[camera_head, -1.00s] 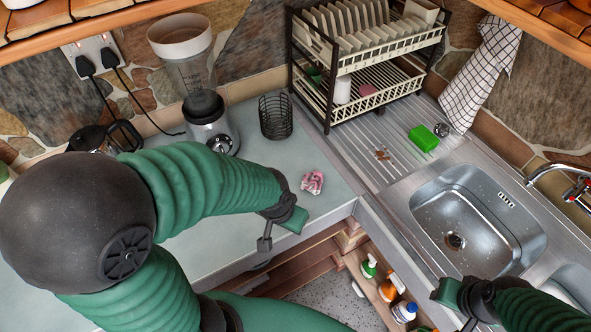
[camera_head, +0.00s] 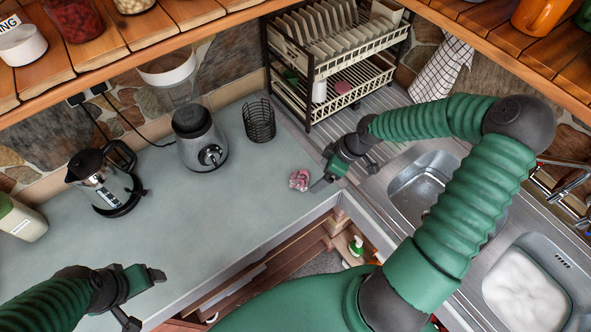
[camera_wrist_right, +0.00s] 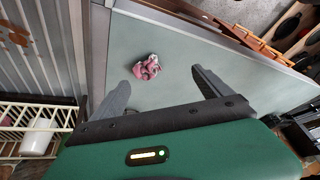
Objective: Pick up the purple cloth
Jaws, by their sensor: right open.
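The cloth (camera_head: 299,180) is a small crumpled pink-purple and white bundle on the pale countertop, near its front edge by the sink. It also shows in the right wrist view (camera_wrist_right: 147,67), lying beyond the fingertips and roughly between their lines. My right gripper (camera_head: 325,170) is open and empty, just right of the cloth in the head view; I see no contact. Its spread fingers also show in the right wrist view (camera_wrist_right: 162,76). My left gripper (camera_head: 147,300) is at the lower left, open and empty, away from the cloth.
A black wire basket (camera_head: 259,121), blender (camera_head: 200,138) and kettle (camera_head: 105,184) stand farther back on the counter (camera_head: 220,215). A dish rack (camera_head: 342,75) stands behind the right gripper. The sink (camera_head: 425,185) lies right. The counter left of the cloth is clear.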

